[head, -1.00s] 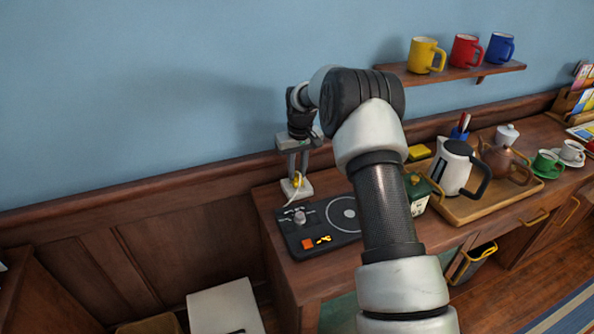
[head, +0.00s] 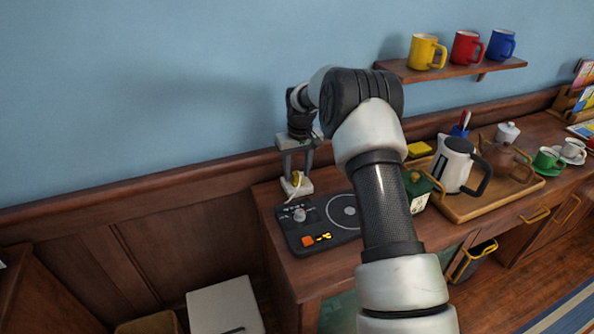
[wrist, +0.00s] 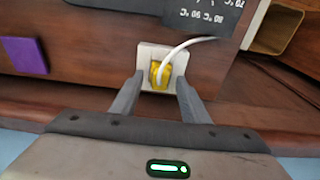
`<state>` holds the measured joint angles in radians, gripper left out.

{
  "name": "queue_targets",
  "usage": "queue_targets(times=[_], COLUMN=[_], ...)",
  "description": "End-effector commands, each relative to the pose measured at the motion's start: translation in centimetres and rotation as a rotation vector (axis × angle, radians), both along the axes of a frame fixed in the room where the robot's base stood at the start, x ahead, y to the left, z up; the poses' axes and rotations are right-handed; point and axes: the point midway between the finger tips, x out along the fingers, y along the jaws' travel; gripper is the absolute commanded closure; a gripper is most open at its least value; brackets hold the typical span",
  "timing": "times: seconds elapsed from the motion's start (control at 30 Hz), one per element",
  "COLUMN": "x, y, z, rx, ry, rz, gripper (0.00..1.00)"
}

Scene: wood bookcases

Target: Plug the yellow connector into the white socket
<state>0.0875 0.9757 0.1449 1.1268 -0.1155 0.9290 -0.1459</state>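The yellow connector (wrist: 162,74) sits at the face of the white socket (wrist: 145,55) in the wrist view, with a white cable curving away from it. It appears seated there, but I cannot tell how deep. In the head view, the connector (head: 296,179) and the white socket (head: 304,188) are at the back left of the wooden desk. My gripper (wrist: 160,80) is open. Its two fingers stand on either side of the connector, with visible gaps between them and it. In the head view, my gripper (head: 297,174) reaches down over the socket.
A black control panel (head: 322,213) with an orange button lies just in front of the socket. A green box (head: 421,190), a wooden tray with a white kettle (head: 455,166) and a brown teapot stand to the right. A wall shelf (head: 485,72) holds mugs.

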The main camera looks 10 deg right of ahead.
Motion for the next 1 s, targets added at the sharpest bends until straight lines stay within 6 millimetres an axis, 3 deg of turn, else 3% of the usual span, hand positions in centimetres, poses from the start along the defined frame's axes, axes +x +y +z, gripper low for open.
queue_targets(times=[0.17,0.27,0.7,1.0], x=[0.0,-0.1,-1.3,-1.9], y=[0.0,-0.1,-0.3,-0.4], z=[0.5,1.8,12.1,16.6], rx=[0.000,0.000,0.000,0.000], ry=[-0.001,-0.003,-0.004,-0.001], rz=[0.000,0.000,0.000,0.000], gripper=[0.59,0.59,0.59,0.59])
